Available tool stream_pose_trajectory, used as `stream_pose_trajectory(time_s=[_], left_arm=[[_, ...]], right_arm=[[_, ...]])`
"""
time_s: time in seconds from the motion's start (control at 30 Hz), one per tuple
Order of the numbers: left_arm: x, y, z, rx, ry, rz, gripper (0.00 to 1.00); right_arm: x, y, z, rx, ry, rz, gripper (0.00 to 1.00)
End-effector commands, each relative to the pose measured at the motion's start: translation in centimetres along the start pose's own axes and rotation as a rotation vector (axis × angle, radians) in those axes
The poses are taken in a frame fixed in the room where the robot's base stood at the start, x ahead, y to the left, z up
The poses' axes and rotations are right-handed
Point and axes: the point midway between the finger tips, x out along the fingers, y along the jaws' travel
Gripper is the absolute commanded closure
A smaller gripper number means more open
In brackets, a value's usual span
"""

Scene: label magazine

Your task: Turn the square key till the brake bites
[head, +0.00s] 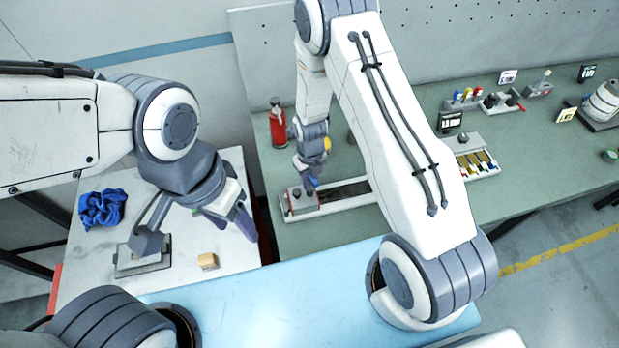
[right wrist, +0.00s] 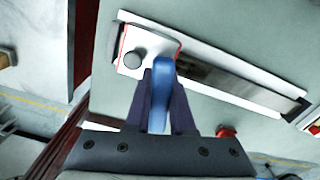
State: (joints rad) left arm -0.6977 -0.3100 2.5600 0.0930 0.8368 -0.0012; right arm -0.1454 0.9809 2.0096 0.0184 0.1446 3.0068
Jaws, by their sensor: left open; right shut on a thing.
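My right gripper (head: 312,184) is over the left end of the label magazine (head: 360,196), a long white tray with a dark channel. In the right wrist view, my right gripper (right wrist: 165,95) is shut on a blue upright piece, seemingly the square key (right wrist: 162,90). Its lower end is at the red-edged end block (right wrist: 165,50) of the magazine; the exact seating is hidden. A dark round knob (right wrist: 132,60) stands on that block beside the key. The brake itself I cannot make out. My left gripper (head: 232,215) is open and empty above the pale side table.
The side table (head: 150,190) holds a blue cloth (head: 102,208), a grey metal block (head: 143,262) and a small wooden block (head: 207,261). A red bottle (head: 277,122) stands behind the magazine. A tray of coloured pieces (head: 475,160) is right of my right arm.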

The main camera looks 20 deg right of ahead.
Motion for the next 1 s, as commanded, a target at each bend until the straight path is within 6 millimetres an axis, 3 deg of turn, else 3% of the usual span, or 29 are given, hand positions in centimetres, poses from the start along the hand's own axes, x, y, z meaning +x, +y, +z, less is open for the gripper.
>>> stream_pose_trajectory(time_s=[0.43,0.47,0.5,0.53,0.57,0.87,1.0], left_arm=[[-0.5,0.0,0.0,0.0,0.0,0.0,0.44],[-0.5,0.0,0.0,0.0,0.0,0.0,0.44],[-0.5,0.0,0.0,0.0,0.0,0.0,0.44],[-0.5,0.0,0.0,0.0,0.0,0.0,0.44],[-0.5,0.0,0.0,0.0,0.0,0.0,0.44],[-0.5,0.0,0.0,0.0,0.0,0.0,0.44],[-0.5,0.0,0.0,0.0,0.0,0.0,0.44]], right_arm=[[0.1,0.0,-0.4,0.005,0.01,0.001,1.0],[0.1,0.0,-0.4,0.005,0.01,0.001,0.75],[0.1,0.0,-0.4,0.005,0.011,0.001,0.59],[0.1,0.0,-0.4,0.005,0.01,0.001,0.48],[0.1,0.0,-0.4,0.005,0.01,0.001,0.44],[0.0,0.0,-0.3,0.004,0.006,0.001,0.44],[-1.2,0.0,-0.1,0.004,0.003,0.001,0.44]])
